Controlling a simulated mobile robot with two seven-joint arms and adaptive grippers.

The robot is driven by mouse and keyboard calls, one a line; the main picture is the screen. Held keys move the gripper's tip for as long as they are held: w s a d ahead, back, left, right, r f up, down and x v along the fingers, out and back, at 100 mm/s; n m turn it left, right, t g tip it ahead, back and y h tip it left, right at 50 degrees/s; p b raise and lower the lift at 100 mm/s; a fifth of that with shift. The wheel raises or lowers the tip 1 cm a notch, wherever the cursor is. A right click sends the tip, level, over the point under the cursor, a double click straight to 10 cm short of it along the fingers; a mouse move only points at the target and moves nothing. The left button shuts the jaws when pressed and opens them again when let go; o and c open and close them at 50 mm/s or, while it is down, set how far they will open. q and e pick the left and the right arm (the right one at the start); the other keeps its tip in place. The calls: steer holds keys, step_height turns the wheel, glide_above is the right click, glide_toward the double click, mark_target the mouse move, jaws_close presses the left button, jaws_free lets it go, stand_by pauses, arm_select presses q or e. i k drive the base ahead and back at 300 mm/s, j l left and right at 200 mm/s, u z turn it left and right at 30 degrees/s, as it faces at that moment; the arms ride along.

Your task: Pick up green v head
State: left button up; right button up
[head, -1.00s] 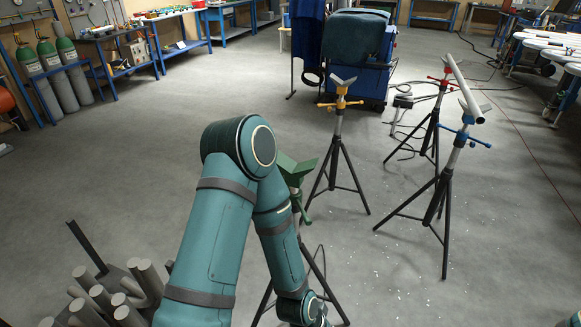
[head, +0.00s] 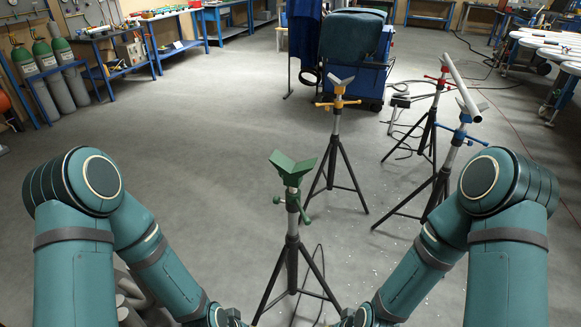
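The green v head (head: 293,168) sits on top of a black tripod stand (head: 292,250) near the middle of the head view. Its V opens upward, and a green clamp knob shows just below it. My two arms reach in from the left and right lower sides, with their forearms angled down toward the bottom centre. Both grippers are below the bottom edge of the view, so I cannot see them. Nothing touches the green v head in this view.
A yellow-headed stand (head: 338,104) is just behind. A blue-headed stand (head: 462,137) and a red-headed stand (head: 437,82) at right carry a pale pipe (head: 461,86). A blue cart (head: 354,60) stands behind. Cables lie on the floor. Open floor lies left of the green stand.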

mark_target(286, 166)
steer(key=i+l, duration=0.3)
steer(key=l, duration=0.15)
steer(key=i+l+u, duration=0.25)
steer(key=l, duration=0.3)
steer(key=i+l+u, duration=0.1)
steer(key=i+l, duration=0.1)
steer(key=l, duration=0.1)
